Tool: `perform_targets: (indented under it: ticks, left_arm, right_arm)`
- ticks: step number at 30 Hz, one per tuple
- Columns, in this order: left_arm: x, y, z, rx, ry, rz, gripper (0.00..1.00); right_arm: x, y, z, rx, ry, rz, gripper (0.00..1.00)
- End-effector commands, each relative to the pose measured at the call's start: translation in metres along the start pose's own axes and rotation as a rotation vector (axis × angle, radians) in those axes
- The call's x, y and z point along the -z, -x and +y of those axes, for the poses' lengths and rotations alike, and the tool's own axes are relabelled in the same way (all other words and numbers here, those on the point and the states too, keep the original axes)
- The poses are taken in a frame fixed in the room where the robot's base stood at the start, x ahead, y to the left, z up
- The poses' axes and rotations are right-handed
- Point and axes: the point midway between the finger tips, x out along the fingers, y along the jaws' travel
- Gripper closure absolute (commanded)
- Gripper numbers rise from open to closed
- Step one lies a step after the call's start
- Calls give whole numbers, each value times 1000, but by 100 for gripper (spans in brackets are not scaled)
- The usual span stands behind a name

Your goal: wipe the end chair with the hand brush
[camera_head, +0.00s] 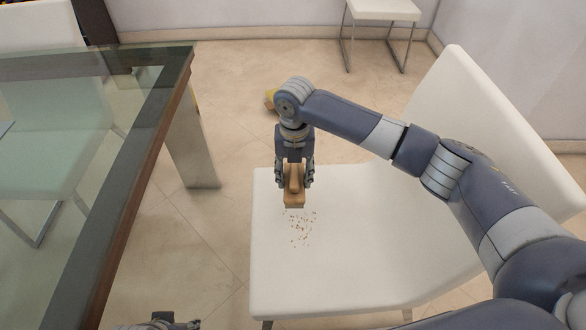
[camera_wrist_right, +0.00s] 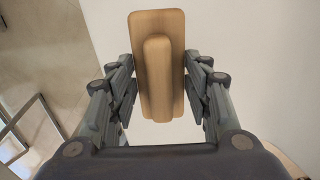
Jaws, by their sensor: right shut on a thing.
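The end chair (camera_head: 350,245) is white, with a wide flat seat and a backrest at the right. Brown crumbs (camera_head: 301,226) lie on the left part of its seat. My right gripper (camera_head: 294,183) is over the seat and shut on the wooden hand brush (camera_head: 293,202), just behind the crumbs. In the right wrist view the brush (camera_wrist_right: 157,62) sits between the fingers of the right gripper (camera_wrist_right: 160,95). Its bristles are hidden, and I cannot tell if it touches the seat. A small part of my left gripper (camera_head: 165,322) shows at the bottom edge; its fingers are not clear.
A glass table (camera_head: 95,200) with a dark wooden edge stands at the left, and its leg (camera_head: 190,140) is near the seat. A white stool (camera_head: 383,10) stands by the back wall. A yellowish object (camera_head: 270,97) lies on the floor behind my right arm. Tiled floor is open between.

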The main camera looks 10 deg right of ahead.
Motion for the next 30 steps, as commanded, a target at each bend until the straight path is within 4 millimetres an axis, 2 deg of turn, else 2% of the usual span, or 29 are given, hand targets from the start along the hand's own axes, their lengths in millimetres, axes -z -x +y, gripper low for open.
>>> perform_targets:
  ticks: [10, 30]
  left_arm:
    - [-2, 37, -2, 5, 3, 27, 60]
    - [80, 30, 8, -13, -10, 379, 60]
  right_arm:
    - [0, -20, 0, 0, 0, -1, 74]
    - [0, -35, 0, 1, -1, -1, 74]
